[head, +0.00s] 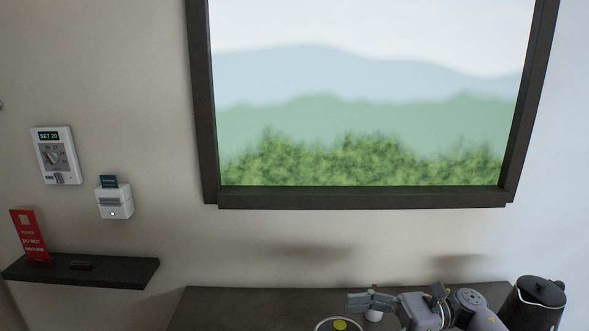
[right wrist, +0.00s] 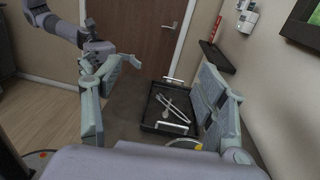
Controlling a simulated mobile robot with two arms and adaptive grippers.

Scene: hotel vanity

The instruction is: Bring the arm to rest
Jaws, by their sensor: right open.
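My right gripper (head: 405,299) is low at the right in the head view, above the dark counter (head: 235,298). In the right wrist view its two fingers (right wrist: 158,100) stand wide apart with nothing between them. Past them, and lower, is a black tray (right wrist: 147,121) with white handles, holding light, thin utensils. My left arm comes in at the upper left of the right wrist view, and its gripper (right wrist: 112,70) looks open and empty. The left gripper is outside the head view.
A black kettle (head: 538,303) stands close right of my right arm. A round item with a yellow centre (head: 340,325) is at the bottom edge. A dark wall shelf (head: 120,271) holds a red sign (head: 29,238). The counter's left part looks clear.

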